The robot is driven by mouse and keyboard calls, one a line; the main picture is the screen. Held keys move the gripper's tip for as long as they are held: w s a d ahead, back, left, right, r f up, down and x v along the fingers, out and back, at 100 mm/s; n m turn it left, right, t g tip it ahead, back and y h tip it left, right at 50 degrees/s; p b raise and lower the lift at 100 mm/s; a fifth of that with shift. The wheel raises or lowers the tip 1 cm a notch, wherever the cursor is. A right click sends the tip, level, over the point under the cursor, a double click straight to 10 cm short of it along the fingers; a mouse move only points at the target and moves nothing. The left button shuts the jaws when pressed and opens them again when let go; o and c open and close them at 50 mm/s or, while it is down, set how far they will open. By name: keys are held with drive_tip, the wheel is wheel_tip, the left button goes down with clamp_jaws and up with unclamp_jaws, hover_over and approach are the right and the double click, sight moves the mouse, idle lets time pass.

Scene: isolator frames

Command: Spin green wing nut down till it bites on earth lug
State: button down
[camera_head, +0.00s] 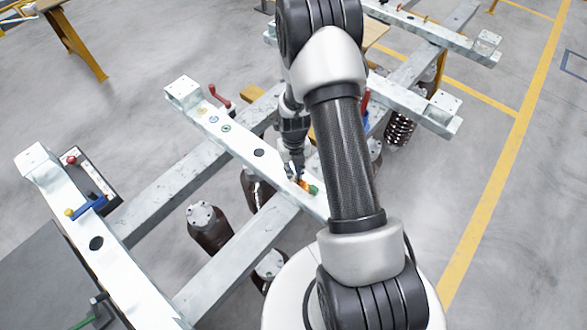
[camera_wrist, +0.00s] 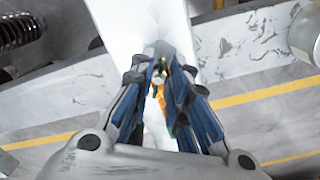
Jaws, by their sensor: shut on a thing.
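My gripper (camera_head: 293,172) is low over the galvanised crossbeam, fingers pointing down. In the wrist view its blue-padded fingers (camera_wrist: 162,68) close around a small green part, which I take to be the green wing nut (camera_wrist: 155,84); the fingers hide most of it. An orange part (camera_wrist: 170,118), perhaps the earth lug or its lead, shows between the fingers. In the head view an orange piece (camera_head: 304,185) and a green piece (camera_head: 314,189) sit on the beam just right of the fingertips. Whether the nut touches the lug cannot be seen.
The crossbeam (camera_head: 234,140) carries coloured rings, a dark hole and a red-handled lever (camera_head: 220,97). Brown insulators (camera_head: 208,226) hang below. A second beam (camera_head: 92,240) with a blue-handled part (camera_head: 88,207) lies left. My arm hides the beam's right end.

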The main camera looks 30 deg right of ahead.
drive_tip(key=shift+w+r, duration=0.1)
drive_tip(key=c, duration=1.7)
unclamp_jaws()
wheel_tip(320, 180, up, 12)
drive_tip(key=shift+f, duration=0.1)
drive_tip(key=shift+o, duration=0.3)
